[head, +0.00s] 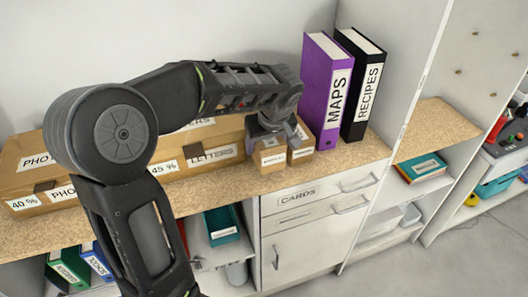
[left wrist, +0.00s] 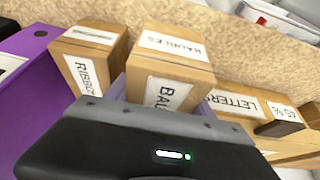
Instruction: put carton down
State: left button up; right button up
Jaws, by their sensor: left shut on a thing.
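A small brown carton with white labels reading BAUBLES (left wrist: 172,85) sits between the fingers of my left gripper in the left wrist view. In the head view this carton (head: 270,159) is under my left gripper (head: 268,138), at the worktop. The gripper is shut on it from above. The carton looks upright; whether its base touches the worktop I cannot tell. A similar small carton labelled RIBBO... (left wrist: 86,62) stands close beside it, and it also shows in the head view (head: 301,154). My right gripper is not in view.
A purple MAPS binder (head: 326,88) and a black RECIPES binder (head: 362,90) stand right of the cartons. A LETTERS box (head: 213,155) and PHOTO boxes (head: 28,180) stand left. The speckled worktop (head: 335,165) is clear in front, above a CARDS drawer (head: 318,195).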

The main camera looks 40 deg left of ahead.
aim_at(270, 142)
pick_arm(q)
notch_tip(270, 142, down, 2)
jog(key=shift+f, duration=0.15)
jog(key=shift+a+f+p, duration=0.1)
jog(key=shift+f+p, duration=0.25)
jog(key=shift+p, duration=0.3)
jog(key=shift+w+f, duration=0.1)
jog(key=shift+f, duration=0.15)
jog(key=shift+f+b, duration=0.2)
jog(key=shift+b, duration=0.15)
jog(key=o, duration=1.8)
jog(key=shift+c, duration=0.2)
jog(key=shift+r, duration=0.1)
jog(key=shift+r+p, duration=0.15)
jog(key=shift+p, duration=0.15)
jog(key=b+v, duration=0.1)
jog(key=v, duration=1.1)
jog(key=shift+a, duration=0.1)
